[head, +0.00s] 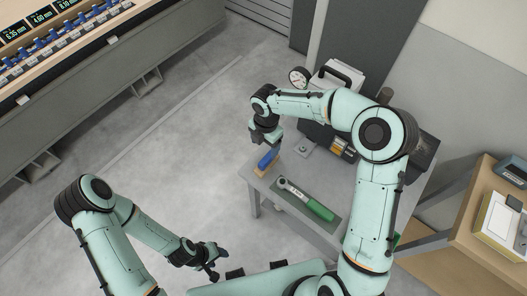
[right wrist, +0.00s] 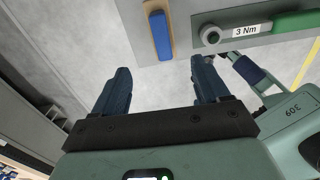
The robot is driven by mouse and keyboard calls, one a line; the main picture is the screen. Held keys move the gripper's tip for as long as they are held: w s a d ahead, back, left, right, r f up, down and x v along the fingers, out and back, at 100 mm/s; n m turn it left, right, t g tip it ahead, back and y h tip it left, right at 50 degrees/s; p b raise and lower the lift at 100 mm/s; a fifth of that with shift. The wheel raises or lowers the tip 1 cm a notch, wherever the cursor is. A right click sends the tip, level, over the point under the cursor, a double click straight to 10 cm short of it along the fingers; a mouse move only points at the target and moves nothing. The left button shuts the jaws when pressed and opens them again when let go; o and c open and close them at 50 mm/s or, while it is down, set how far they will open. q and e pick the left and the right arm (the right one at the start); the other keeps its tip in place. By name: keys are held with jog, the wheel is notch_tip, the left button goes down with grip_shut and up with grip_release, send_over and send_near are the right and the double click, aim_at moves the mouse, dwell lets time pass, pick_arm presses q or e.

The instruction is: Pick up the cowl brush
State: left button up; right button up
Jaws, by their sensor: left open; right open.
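The cowl brush, a blue block on a tan wooden strip (head: 267,160), lies at the left corner of the small grey table (head: 262,187). In the right wrist view the brush (right wrist: 160,34) is ahead of the fingers, roughly in line with the gap between them. My right gripper (head: 268,143) is just above and beside the brush; its fingers (right wrist: 160,78) are open with nothing between them. My left gripper (head: 214,264) is open and empty, low in the head view, away from the table.
A torque wrench with a green handle (head: 318,209) lies on a grey mat beside the brush; a "3 Nm" label (right wrist: 246,31) shows near it. A dial gauge (head: 298,77) and a dark device stand behind. A wooden-top trolley (head: 455,215) is at right. Floor at left is clear.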

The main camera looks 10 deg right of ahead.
aim_at(267, 158)
jog(key=f, duration=0.6)
jog(key=shift+s+d+f+b, duration=0.1)
jog(key=shift+d+f+b, duration=0.1)
jog(key=shift+f+b, duration=0.15)
jog(key=shift+f, duration=0.25)
notch_tip(267, 158, down, 5)
jog(key=shift+d+f, duration=0.1)
jog(key=shift+d, duration=0.05)
jog(key=c, duration=1.3)
